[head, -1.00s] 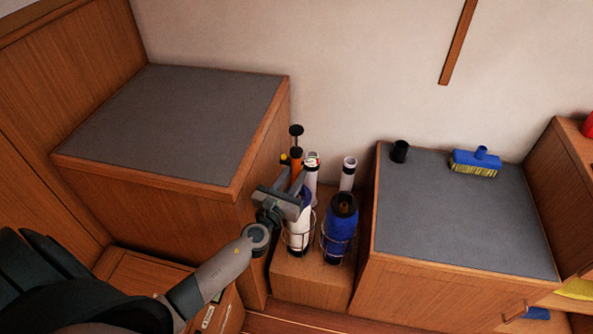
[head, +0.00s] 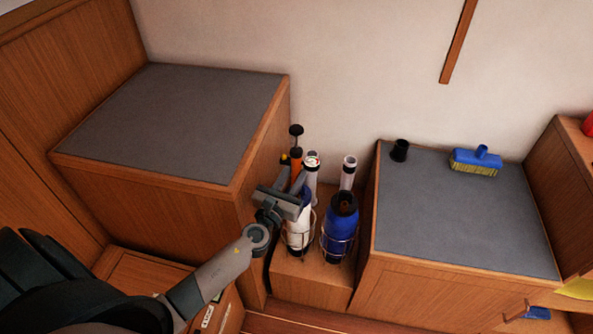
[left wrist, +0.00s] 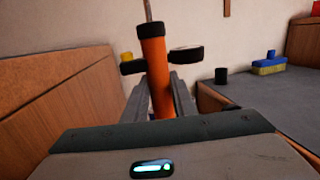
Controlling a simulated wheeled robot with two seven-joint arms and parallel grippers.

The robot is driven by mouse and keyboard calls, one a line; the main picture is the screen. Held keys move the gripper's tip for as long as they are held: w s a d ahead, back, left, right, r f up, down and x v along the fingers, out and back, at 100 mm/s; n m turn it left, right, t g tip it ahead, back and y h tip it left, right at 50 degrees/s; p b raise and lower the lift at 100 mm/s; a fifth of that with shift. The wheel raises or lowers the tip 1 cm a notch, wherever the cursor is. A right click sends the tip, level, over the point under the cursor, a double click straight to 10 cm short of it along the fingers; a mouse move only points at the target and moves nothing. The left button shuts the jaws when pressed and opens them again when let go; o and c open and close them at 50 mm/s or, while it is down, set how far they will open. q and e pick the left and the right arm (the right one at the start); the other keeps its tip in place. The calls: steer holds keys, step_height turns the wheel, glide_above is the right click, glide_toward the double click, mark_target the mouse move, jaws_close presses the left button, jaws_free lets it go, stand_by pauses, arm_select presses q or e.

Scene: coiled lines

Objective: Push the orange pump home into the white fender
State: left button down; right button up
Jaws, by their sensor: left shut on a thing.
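My left gripper (head: 297,183) is shut on the pump. In the left wrist view, the orange barrel (left wrist: 155,75) rises between the two grey fingers, with black pieces at its sides. The pump's lower end is hidden by the gripper and fender, so I cannot tell whether it touches the fender. My right gripper is out of view.
A blue fender (head: 340,225) stands in a wire holder just right of the white one. White cylinders (head: 348,172) stand behind. The left locker top (head: 170,120) is clear. The right counter (head: 460,225) bears a black cup (head: 400,150) and a blue brush (head: 476,161).

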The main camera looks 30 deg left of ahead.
arm_select(q)
steer(key=shift+f+b, duration=1.4)
stand_by(0.9)
steer(key=c, duration=1.4)
jaws_free()
steer(key=shift+o, duration=0.2)
steer(key=s+f+b, duration=0.1)
steer(key=s+b, duration=0.2)
steer(key=s, duration=1.4)
steer(key=shift+s+d+b, duration=0.2)
steer(key=shift+d+b, duration=0.2)
steer(key=shift+f, duration=0.1)
